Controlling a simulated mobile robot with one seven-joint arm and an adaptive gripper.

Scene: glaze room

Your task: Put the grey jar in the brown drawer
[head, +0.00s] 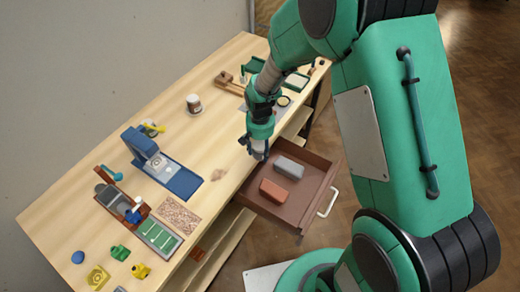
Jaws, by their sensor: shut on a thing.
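The brown drawer (322,207) is pulled out from the front of the wooden bench, with its pale handle at the outer right side. A grey block and a red-brown block lie in it, with bare floor around them. My gripper (257,150) points down near the drawer's back left edge, by the bench edge. It is shut on a small grey thing, which I take to be the grey jar; the fingers hide most of it. I cannot tell its exact height above the drawer.
On the bench (216,131) stand a dark-topped white can (193,103), a blue device (168,177), a wooden caddy (120,205) and a green-white tray (159,236). Several small coloured pieces lie at the near left. The grey block (290,167) and red-brown block (273,190) take up the drawer's middle.

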